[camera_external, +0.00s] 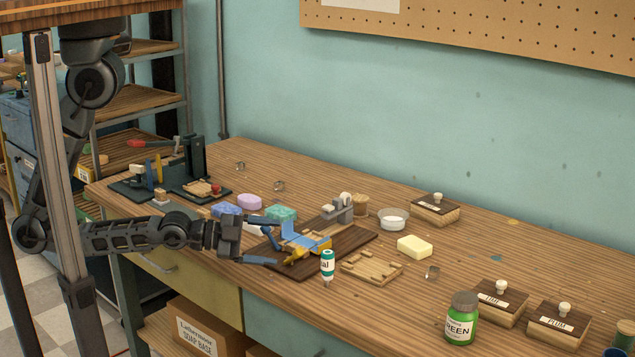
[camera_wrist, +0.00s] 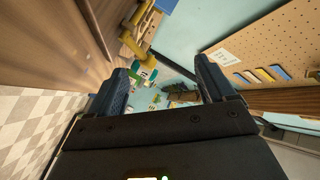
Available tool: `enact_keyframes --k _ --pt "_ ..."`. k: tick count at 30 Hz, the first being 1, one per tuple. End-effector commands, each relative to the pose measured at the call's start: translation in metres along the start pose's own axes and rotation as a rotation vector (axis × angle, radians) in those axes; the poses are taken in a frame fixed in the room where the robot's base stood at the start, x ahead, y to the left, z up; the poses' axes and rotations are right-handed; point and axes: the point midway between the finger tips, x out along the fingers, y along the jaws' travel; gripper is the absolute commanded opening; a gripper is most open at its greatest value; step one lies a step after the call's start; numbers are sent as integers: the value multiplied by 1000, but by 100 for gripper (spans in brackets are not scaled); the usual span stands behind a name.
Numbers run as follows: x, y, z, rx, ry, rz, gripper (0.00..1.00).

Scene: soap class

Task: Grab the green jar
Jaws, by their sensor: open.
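The green jar (camera_external: 461,322) stands upright near the front edge of the bench at the right, with a dark lid and a white label reading "GREEN". My gripper (camera_external: 268,242) is open and empty at the left part of the bench, its fingers level and pointing right, well apart from the jar. In the wrist view the two blue fingers (camera_wrist: 164,82) are spread wide with nothing held between them. Small green shapes show far off between them there, but I cannot tell whether one is the jar.
A wooden tray (camera_external: 372,268), pale soap (camera_external: 414,246) and stamps (camera_external: 503,300) lie further right.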

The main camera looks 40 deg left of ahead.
Motion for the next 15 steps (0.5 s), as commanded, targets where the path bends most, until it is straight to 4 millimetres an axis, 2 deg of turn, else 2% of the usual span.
enact_keyframes --k 1,5,9,12,15 --pt "17 4 -28 66 58 23 83" --pt "49 25 -95 265 186 75 83" --pt "78 57 -162 506 300 102 83" --pt "100 85 -197 712 345 99 83" --pt "128 114 -216 956 346 80 83"
